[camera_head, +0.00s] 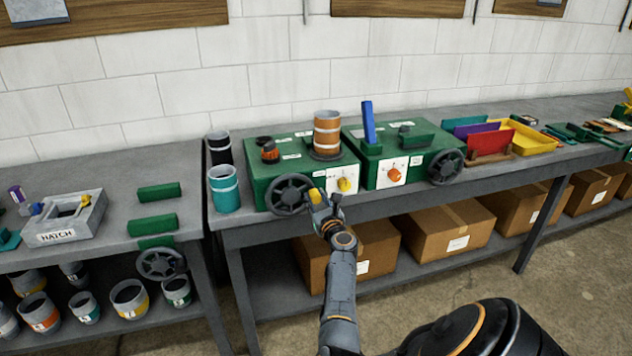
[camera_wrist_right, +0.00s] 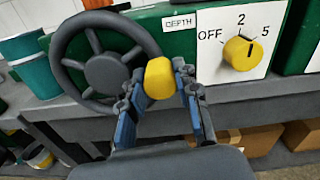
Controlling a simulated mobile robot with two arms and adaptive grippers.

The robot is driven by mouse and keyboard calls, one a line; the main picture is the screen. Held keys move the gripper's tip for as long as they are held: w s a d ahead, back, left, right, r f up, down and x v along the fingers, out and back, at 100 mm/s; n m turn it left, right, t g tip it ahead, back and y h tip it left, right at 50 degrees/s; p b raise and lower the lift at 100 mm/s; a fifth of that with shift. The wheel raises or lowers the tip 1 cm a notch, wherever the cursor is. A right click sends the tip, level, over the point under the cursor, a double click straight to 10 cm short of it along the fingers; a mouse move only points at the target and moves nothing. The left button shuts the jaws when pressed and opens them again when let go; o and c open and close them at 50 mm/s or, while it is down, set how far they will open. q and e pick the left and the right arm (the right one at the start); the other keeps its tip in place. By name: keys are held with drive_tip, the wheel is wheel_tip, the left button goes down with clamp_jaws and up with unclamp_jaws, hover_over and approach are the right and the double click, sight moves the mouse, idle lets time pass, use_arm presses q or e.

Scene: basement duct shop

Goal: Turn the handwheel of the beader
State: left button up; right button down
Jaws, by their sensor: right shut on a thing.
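A green machine (camera_head: 262,176) stands on the bench, with a dark grey handwheel (camera_head: 290,194) on its front left. A "DEPTH" label is beside the handwheel (camera_wrist_right: 104,68) in the right wrist view. The wheel has a yellow handle (camera_wrist_right: 159,80) at its right side. My right gripper (camera_head: 321,200) is shut on this handle; its two fingers (camera_wrist_right: 159,92) are on either side of it. A yellow dial (camera_wrist_right: 240,53) with OFF, 2 and 5 marks is on the machine's white panel. I cannot read the name beader on any machine. My left gripper is not in view.
An orange banded cylinder (camera_head: 327,133) stands on the machine. A second green machine (camera_head: 432,160) with an orange dial and its own handwheel (camera_head: 446,167) is close on the right. A teal can (camera_head: 224,188) stands left. Cardboard boxes (camera_head: 450,230) fill the shelf below.

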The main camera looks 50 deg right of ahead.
drive_tip(key=shift+f, duration=0.15)
drive_tip(key=c, duration=1.3)
unclamp_jaws()
drive_tip(key=shift+o, duration=0.2)
drive_tip(key=v, duration=1.2)
